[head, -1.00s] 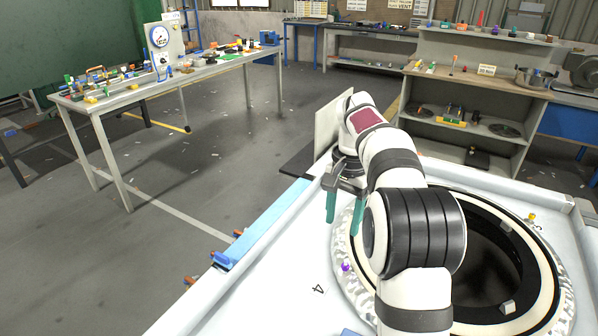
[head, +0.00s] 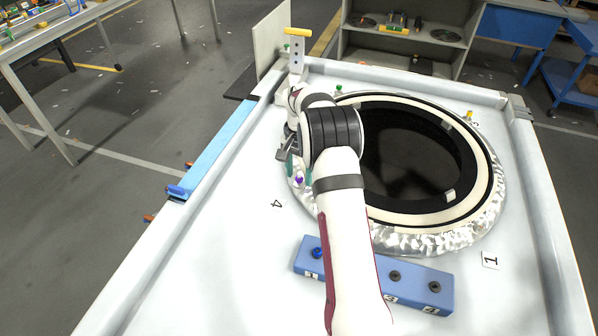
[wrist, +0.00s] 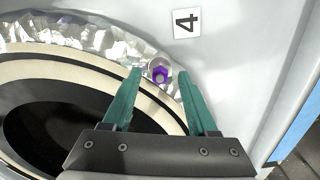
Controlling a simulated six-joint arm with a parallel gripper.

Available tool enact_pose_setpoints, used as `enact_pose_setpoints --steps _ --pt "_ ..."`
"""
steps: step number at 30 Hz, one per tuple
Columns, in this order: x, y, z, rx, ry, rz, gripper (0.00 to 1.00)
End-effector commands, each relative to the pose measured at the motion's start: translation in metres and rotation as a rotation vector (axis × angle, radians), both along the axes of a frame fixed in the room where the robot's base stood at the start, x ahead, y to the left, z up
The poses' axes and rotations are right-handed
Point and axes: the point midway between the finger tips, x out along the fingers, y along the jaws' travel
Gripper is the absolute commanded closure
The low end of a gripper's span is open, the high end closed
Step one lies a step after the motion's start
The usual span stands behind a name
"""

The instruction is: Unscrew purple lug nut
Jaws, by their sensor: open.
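The purple lug nut (wrist: 159,75) sits on the metallic ring flange near the label 4 (wrist: 186,22). In the wrist view it lies between and just beyond the tips of my gripper (wrist: 160,74). The two green fingers are apart, with nothing held between them. In the head view the purple nut (head: 299,180) shows beside my gripper (head: 294,166), at the left edge of the ring. My arm hides part of the ring and of the gripper there.
A blue block (head: 420,280) with numbered spots stands at the front of the white table, with a blue nut (head: 317,253) at spot 1. A green nut (head: 338,88) and a yellow nut (head: 469,115) sit around the ring (head: 480,215). A yellow-topped post (head: 297,45) stands at the back left.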

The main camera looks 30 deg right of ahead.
Motion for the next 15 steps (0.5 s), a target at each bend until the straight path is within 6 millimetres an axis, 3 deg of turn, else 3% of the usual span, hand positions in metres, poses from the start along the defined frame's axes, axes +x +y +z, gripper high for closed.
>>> enact_pose_setpoints --steps 7,15 --pt "0.0 0.0 -0.0013 0.0 0.0 0.0 0.41" --pt "0.0001 0.0 -0.001 -0.001 -0.001 0.001 0.9"
